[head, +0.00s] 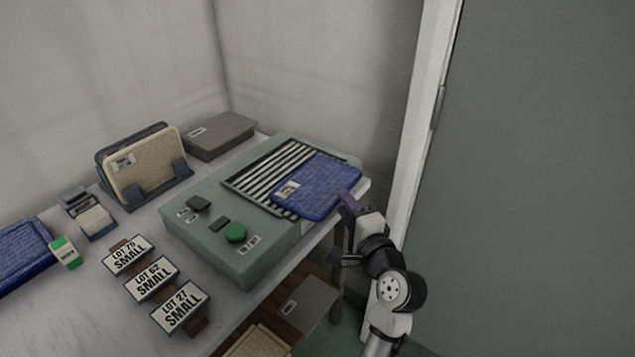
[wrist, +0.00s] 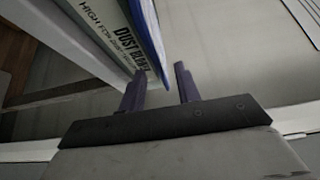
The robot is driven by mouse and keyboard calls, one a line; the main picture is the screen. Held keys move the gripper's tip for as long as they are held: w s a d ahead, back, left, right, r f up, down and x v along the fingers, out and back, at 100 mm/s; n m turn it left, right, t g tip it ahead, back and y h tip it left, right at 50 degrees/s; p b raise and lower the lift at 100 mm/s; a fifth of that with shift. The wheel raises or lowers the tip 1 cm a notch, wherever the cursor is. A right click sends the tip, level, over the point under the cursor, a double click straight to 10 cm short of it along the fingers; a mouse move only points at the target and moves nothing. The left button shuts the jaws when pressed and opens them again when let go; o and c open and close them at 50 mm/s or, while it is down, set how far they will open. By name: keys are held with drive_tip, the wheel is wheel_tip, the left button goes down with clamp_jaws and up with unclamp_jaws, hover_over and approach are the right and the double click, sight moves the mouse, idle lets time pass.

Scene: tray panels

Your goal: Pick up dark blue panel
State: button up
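The dark blue panel (head: 318,188) lies flat on the slatted right part of a grey-green machine, with a small white label at its left corner. Its right end reaches the machine's right edge. My gripper (head: 349,207) is at that right end, close to the panel's edge. In the wrist view, the two purple fingers of my gripper (wrist: 160,84) stand apart with nothing clamped between them. A blue edge, seemingly the panel (wrist: 150,38), points down toward the gap between the fingertips. I cannot tell whether they touch it.
The machine (head: 238,268) has a green knob. Another blue panel (head: 22,252) lies at the far left. A rack holds a cream panel (head: 146,172); a grey box (head: 220,135) stands behind. Lot signs (head: 152,279) are at the front. A door frame (head: 418,110) rises on the right.

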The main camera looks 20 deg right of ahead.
drive_tip(key=w, duration=0.3)
drive_tip(key=shift+w+a+p, duration=0.25)
drive_tip(key=shift+w+p, duration=0.05)
drive_tip(key=shift+w, duration=0.05)
clamp_jaws()
wheel_tip(320, 180, up, 10)
drive_tip(key=shift+f, duration=0.2)
drive_tip(key=shift+s+r+p, duration=0.1)
drive_tip(key=shift+r+p, duration=0.05)
drive_tip(key=shift+p, duration=0.15)
